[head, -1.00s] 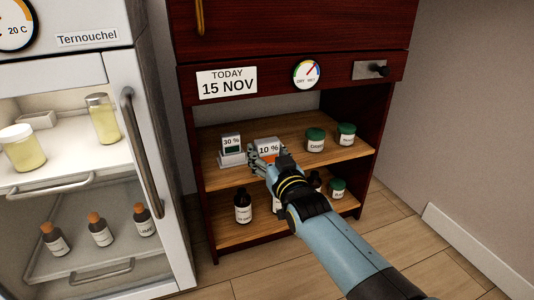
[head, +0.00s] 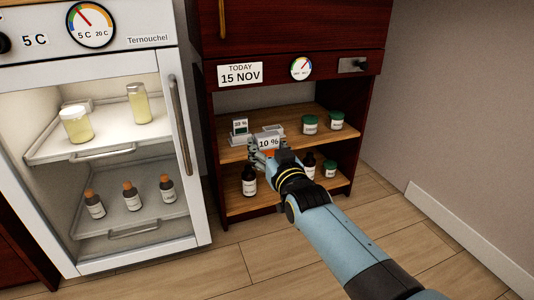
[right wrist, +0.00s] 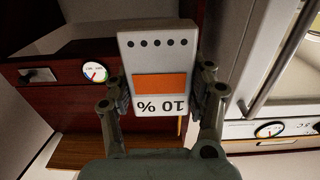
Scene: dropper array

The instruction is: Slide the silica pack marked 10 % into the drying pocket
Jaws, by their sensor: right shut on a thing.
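The silica pack marked 10 % (head: 269,143) is a white block with an orange square. My right gripper (head: 262,152) is shut on it in front of the upper wooden shelf's edge. In the right wrist view the pack (right wrist: 160,60) sits between both fingers (right wrist: 161,92), its label upside down and a row of dark holes at its far end. A similar pack with a dark green window (head: 240,126) stands in a white holder (head: 237,140) on that shelf. A pale object behind the held pack is mostly hidden, and I cannot tell whether it is the drying pocket. My left gripper is out of view.
Green-lidded jars (head: 310,124) stand to the right on the upper shelf (head: 290,118). Dark bottles (head: 249,181) stand on the lower shelf below the gripper. A white fridge (head: 190,150) stands close on the left. The floor in front is clear.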

